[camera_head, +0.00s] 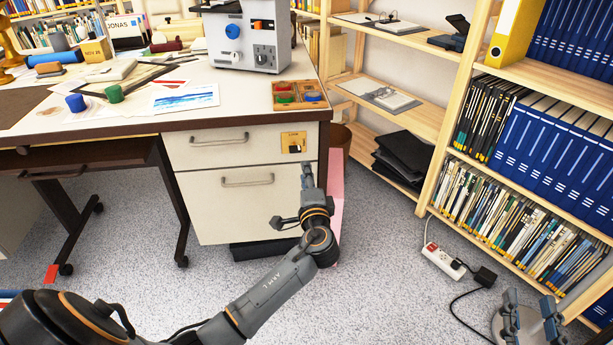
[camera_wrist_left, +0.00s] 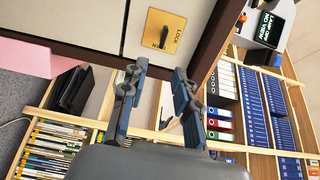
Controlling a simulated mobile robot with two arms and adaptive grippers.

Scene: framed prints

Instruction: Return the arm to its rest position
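My left arm (camera_head: 270,295) reaches from the lower left up to the desk's drawers. My left gripper (camera_head: 293,197) is in front of the lower drawer (camera_head: 215,205), below the yellow lock plate (camera_head: 293,150). In the left wrist view, my left gripper (camera_wrist_left: 159,72) has its two fingers apart with nothing between them. The lock plate (camera_wrist_left: 173,24) with its dark knob lies beyond the fingertips. I cannot tell whether a finger touches the desk. My right gripper (camera_head: 530,300) is at the bottom right, fingers apart and empty, above the floor.
The desk (camera_head: 240,95) carries a grey machine (camera_head: 248,38) and a wooden tray (camera_head: 299,95). A wooden shelf (camera_head: 440,165) full of books and binders stands at the right. A power strip (camera_head: 441,262) lies on the carpet by it. The carpet (camera_head: 380,290) between my grippers is mostly clear.

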